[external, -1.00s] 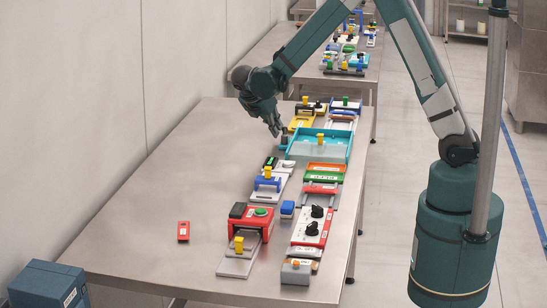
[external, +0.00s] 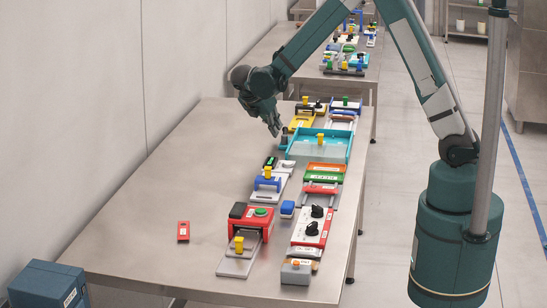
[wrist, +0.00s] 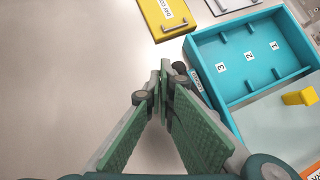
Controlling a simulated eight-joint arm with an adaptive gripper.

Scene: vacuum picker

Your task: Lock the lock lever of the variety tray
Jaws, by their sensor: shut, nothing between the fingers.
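The variety tray is taken to be the teal tray (external: 348,150), at the far end of the near table; the wrist view shows it (wrist: 235,115) at right, with compartments numbered 1, 2 and 3 and a grey sliding lid (wrist: 275,130) with a yellow handle (wrist: 300,97). A small dark upright piece (external: 284,143) stands by the tray's left side; I cannot tell whether it is the lock lever. My gripper (wrist: 165,68) is shut and empty, just left of the tray, its tips near the labelled side. The fingers hide part of that side in the wrist view.
A yellow labelled box (wrist: 165,15) lies beyond the tray. Several panels and boxes, including a red box with a green button (external: 262,211), line the right of the table. A small red block (external: 183,231) lies alone.

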